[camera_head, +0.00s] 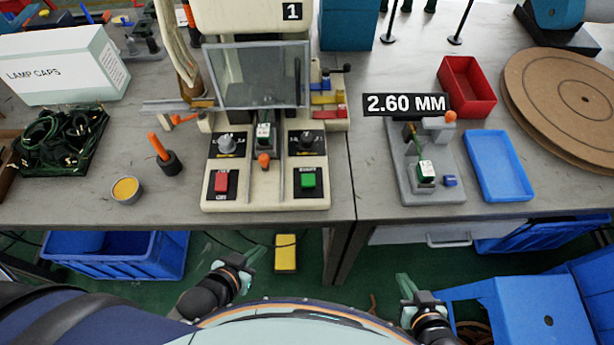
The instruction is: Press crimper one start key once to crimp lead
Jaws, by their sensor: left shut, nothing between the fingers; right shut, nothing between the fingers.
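Crimper one (252,20), a cream machine marked "1", stands on the grey bench left of centre. Its clear guard (256,78) hangs in front of the head. The green start key (308,181) is on the right of its front panel, and a red key (221,182) is on the left. My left gripper (254,257) is shut and empty, below the bench's front edge. My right gripper (406,284) is shut and empty, further right and lower. Neither touches the crimper.
A grey fixture (393,180) under a "2.60 MM" sign stands right of the crimper, beside a blue tray (497,165) and a red bin (466,86). An orange-handled tool (160,152) and a small round tin (126,190) are to the left.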

